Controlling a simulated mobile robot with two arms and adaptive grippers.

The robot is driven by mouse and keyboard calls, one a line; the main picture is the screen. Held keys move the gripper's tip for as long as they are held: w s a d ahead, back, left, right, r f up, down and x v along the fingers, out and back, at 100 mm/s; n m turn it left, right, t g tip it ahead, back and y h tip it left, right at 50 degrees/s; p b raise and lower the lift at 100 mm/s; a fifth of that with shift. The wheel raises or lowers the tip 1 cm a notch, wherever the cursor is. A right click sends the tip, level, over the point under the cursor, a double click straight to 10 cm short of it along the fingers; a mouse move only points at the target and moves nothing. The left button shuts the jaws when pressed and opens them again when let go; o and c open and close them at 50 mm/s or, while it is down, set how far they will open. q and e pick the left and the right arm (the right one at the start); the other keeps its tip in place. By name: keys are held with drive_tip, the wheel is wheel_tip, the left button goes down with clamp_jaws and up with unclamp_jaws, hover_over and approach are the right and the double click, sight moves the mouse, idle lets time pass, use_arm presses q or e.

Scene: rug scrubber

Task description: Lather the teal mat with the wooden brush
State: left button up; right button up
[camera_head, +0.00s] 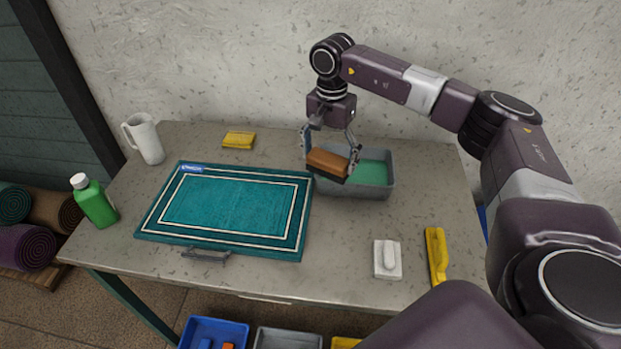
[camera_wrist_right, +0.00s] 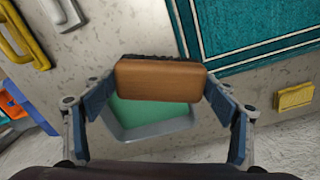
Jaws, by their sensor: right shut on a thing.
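The teal mat (camera_head: 238,204) with white border lines lies flat on the table, left of centre in the head view. Part of it also shows at the top of the right wrist view (camera_wrist_right: 240,35). My right gripper (camera_head: 330,152) is shut on the wooden brush (camera_head: 328,161), a brown block with dark bristles beneath. The brush also shows between the fingers in the right wrist view (camera_wrist_right: 160,80). It is held over the left part of a grey tub (camera_head: 372,192) holding green liquid (camera_head: 372,172), apart from the mat. My left gripper is not in view.
A yellow sponge (camera_head: 239,140), a white pitcher (camera_head: 146,138) and a green bottle (camera_head: 95,202) stand around the mat. A white-handled block (camera_head: 387,260) and a yellow brush (camera_head: 436,256) lie at the front right. Bins, including a blue one (camera_head: 190,340), sit below the table.

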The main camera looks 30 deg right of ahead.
drive_tip(key=w+d+m, duration=0.2)
drive_tip(key=d+m, duration=0.3)
drive_tip(key=d, duration=0.6)
wheel_tip(320, 180, down, 11)
drive_tip(key=b, duration=0.8)
drive_tip(key=shift+s+b, duration=0.1)
drive_tip(key=shift+b, duration=0.3)
wheel_tip(320, 180, up, 11)
drive_tip(key=p, duration=0.9)
drive_tip(key=shift+f, duration=0.2)
drive_tip(key=shift+s, duration=0.1)
idle(0.4)
